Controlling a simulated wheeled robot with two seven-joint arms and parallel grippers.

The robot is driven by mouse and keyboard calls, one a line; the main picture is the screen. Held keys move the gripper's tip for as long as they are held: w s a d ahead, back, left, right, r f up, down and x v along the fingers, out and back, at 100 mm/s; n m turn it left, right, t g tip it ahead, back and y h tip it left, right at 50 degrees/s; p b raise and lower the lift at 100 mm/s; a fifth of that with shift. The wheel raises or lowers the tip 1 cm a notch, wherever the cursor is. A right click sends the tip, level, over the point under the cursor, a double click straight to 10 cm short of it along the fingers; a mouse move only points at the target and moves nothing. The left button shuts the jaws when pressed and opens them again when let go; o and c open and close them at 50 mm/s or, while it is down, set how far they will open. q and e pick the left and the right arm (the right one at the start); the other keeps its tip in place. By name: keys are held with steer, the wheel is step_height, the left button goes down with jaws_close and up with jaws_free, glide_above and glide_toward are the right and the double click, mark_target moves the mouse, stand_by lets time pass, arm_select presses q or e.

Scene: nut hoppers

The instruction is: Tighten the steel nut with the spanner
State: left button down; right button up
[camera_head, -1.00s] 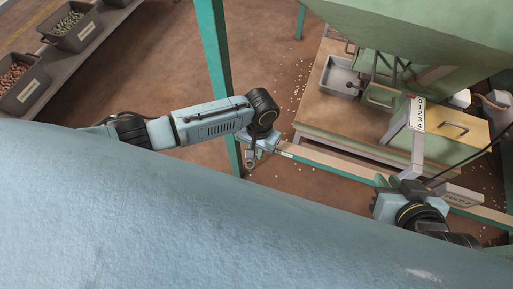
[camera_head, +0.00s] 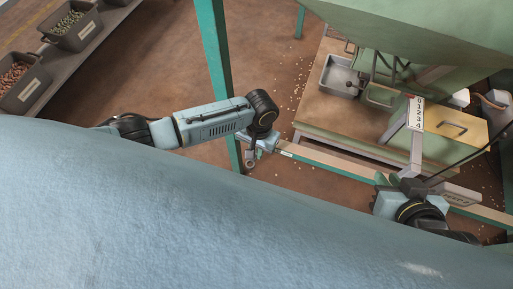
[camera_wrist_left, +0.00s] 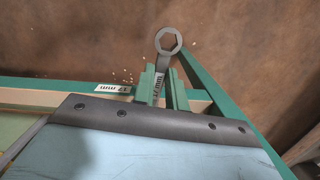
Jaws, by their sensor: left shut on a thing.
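I cannot make out the steel nut in either view. My right gripper (camera_head: 408,187) is at the right, beside a grey upright; whether its jaws are open is unclear.
A green post (camera_head: 213,70) and a rail (camera_head: 340,165) stand close to my left gripper. A wooden-topped bench (camera_head: 340,115) holds a grey tray (camera_head: 341,76) under a green hopper (camera_head: 440,35). Bins of nuts (camera_head: 75,27) are at upper left. Small bits litter the floor.

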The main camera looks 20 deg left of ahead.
arm_select(q)
steer(key=shift+f, duration=0.55)
stand_by(0.8)
stand_by(0.4)
steer(key=shift+r+p, duration=0.1)
steer(key=shift+p, duration=0.25)
steer(key=shift+w+a+m+y, duration=0.1)
steer(key=shift+w+a+m, duration=0.2)
steer(key=shift+a+m, duration=0.55)
steer(key=shift+w+a+m+y, duration=0.1)
steer(key=shift+w+a+m, duration=0.25)
steer(key=shift+m, duration=1)
steer(key=shift+w+a+m+y, duration=0.1)
steer(key=shift+w+a+m, duration=0.15)
steer(key=shift+a+m, duration=0.65)
steer(key=shift+d, duration=0.25)
steer(key=shift+p, duration=0.4)
steer(key=shift+s+d+n+p, duration=0.5)
steer(key=shift+n+p, duration=0.3)
steer(key=shift+p, duration=0.3)
